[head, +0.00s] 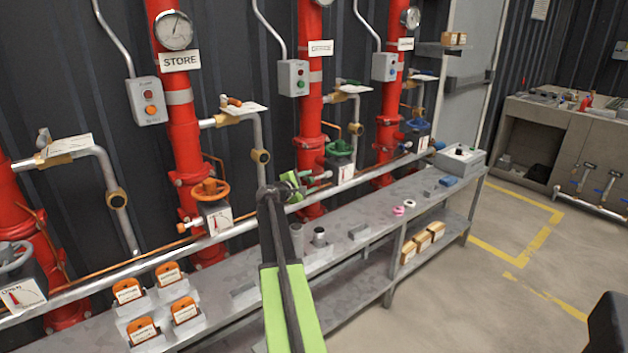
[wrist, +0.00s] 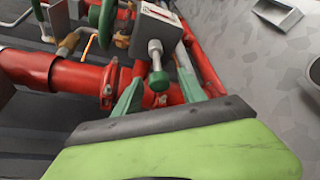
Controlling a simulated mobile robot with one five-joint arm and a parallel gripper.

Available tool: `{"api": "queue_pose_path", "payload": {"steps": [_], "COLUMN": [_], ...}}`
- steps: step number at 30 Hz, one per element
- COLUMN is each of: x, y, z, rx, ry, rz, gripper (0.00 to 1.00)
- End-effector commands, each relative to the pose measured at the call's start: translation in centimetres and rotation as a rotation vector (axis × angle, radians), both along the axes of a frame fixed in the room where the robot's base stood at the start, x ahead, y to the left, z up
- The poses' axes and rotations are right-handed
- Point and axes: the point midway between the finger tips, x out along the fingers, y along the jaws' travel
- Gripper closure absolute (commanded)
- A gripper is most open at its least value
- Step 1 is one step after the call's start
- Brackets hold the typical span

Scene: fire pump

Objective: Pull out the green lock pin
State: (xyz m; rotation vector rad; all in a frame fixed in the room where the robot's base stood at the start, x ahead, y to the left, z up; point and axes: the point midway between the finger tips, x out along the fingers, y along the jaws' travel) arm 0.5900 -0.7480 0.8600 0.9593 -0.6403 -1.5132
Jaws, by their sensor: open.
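The green lock pin (wrist: 158,78) sticks out of a grey box (wrist: 157,27) in the wrist view, with a pale collar and a green knob toward me. The same box stands under the green handwheel (head: 339,150) in the head view, where the pin (head: 324,175) shows small beside my gripper. My gripper (wrist: 160,70) is open, with one green finger on each side of the knob. I cannot tell whether either finger touches it. In the head view my gripper (head: 309,185) is just left of the box, its fingers partly hard to make out.
A red pipe (head: 309,110) stands behind the green valve. An orange handwheel (head: 210,190) is to the left and a blue valve (head: 418,128) to the right. The grey bench (head: 375,232) below carries small parts. Floor at the right is clear.

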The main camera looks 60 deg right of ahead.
Motion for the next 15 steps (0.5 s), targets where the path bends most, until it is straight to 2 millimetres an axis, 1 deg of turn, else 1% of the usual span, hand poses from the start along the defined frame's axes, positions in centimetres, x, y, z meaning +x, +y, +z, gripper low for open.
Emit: {"api": "queue_pose_path", "payload": {"steps": [1, 9, 12, 15], "x": [-0.3, -0.3, -0.3, -0.3], "y": [1.8, 9.2, 11.3, 12.7], "z": [0.7, 2.3, 2.7, 2.9], "rx": [0.000, 0.000, 0.000, 0.001], "ry": [0.000, 0.001, -0.001, 0.000], "rz": [0.001, 0.002, 0.001, -0.001], "gripper": [0.51, 0.51, 0.51, 0.51]}}
